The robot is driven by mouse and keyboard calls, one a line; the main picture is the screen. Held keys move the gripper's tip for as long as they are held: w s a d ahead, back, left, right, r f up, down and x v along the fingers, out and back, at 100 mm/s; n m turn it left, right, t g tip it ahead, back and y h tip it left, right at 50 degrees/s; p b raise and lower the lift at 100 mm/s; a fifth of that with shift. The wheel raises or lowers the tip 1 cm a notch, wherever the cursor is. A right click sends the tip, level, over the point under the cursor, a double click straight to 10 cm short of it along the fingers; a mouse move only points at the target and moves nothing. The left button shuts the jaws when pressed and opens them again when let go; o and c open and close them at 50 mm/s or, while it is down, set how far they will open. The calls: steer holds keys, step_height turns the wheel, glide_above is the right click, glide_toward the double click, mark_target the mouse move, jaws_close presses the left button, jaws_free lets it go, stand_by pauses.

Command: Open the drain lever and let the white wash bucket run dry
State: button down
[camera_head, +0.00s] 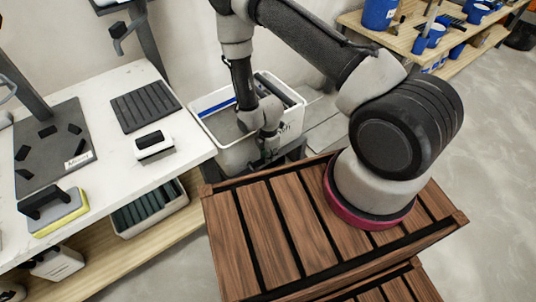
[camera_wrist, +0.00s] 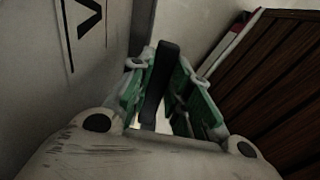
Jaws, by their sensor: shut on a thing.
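The white wash bucket (camera_head: 296,119) stands behind the work table's right end, with dark lettering partly hidden on its front. Its pale wall, with a large dark letter, fills the left of the wrist view (camera_wrist: 45,75). My gripper (camera_head: 268,155) is low in front of the bucket. In the wrist view, its green-padded fingers (camera_wrist: 163,90) are shut on an upright black bar, the drain lever (camera_wrist: 161,70). The lever cannot be made out in the head view. Flowing water cannot be seen, and the water level cannot be told.
The white table (camera_head: 115,165) at left holds a black ribbed pad (camera_head: 145,106), a white-and-black block (camera_head: 154,145), a yellow-edged float (camera_head: 58,212) and a dark mat (camera_head: 35,165). A bin (camera_head: 150,221) sits below. Blue buckets (camera_head: 380,13) stand on shelving at upper right. Right floor is clear.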

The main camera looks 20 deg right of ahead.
steer(key=s+a+m, duration=0.4)
steer(key=s+m, duration=0.3)
steer(key=m, duration=0.9)
steer(key=shift+s, duration=0.25)
stand_by(0.5)
steer(key=c, duration=1.6)
jaws_free()
step_height(320, 180, up, 12)
